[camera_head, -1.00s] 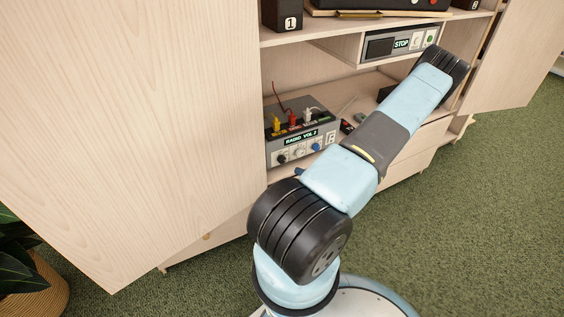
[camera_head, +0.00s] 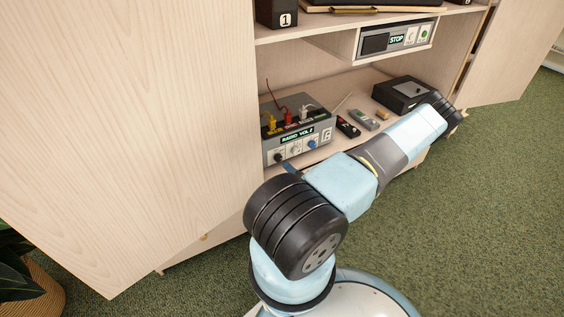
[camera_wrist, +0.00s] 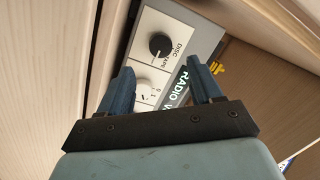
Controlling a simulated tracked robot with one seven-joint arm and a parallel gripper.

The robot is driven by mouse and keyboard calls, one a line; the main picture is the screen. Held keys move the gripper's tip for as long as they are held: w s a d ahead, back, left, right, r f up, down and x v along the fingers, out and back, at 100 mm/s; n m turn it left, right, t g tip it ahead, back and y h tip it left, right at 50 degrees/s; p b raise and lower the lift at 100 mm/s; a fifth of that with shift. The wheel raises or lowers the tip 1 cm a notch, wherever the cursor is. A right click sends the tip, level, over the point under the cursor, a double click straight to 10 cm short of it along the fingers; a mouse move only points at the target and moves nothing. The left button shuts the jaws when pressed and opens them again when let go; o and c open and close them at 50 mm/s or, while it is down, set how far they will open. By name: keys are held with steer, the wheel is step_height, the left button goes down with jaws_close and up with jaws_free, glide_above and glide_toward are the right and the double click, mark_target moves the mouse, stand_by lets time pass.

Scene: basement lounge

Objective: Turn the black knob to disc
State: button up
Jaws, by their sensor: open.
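The black knob (camera_wrist: 159,44) sits on a pale plate of the grey "RADIO VOL 2" box, with the labels DISC and TAPE beside it in the wrist view. A small light mark shows at its lower edge; which label it points to I cannot tell. In the head view the black knob (camera_head: 279,158) is the leftmost of three on the box front. My gripper (camera_wrist: 162,74) is open and empty. Its dark blue fingers stand apart, with the white knob (camera_wrist: 146,91) seen between them and the black knob beyond the tips. My arm hides most of the gripper in the head view.
The box (camera_head: 325,120) has coloured plugs on top and stands on a cabinet shelf. A large cabinet door (camera_head: 130,120) stands left of it. A black device (camera_head: 402,94) and small remotes lie to the right. A STOP panel (camera_head: 398,40) hangs above.

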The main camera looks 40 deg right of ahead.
mark_target(280, 159)
steer(key=shift+w+d, duration=0.25)
steer(key=shift+w, duration=1.55)
steer(key=shift+w+d, duration=0.2)
steer(key=shift+w, duration=1.55)
steer(key=shift+c, duration=0.5)
steer(key=c, duration=1)
steer(key=shift+o, duration=0.2)
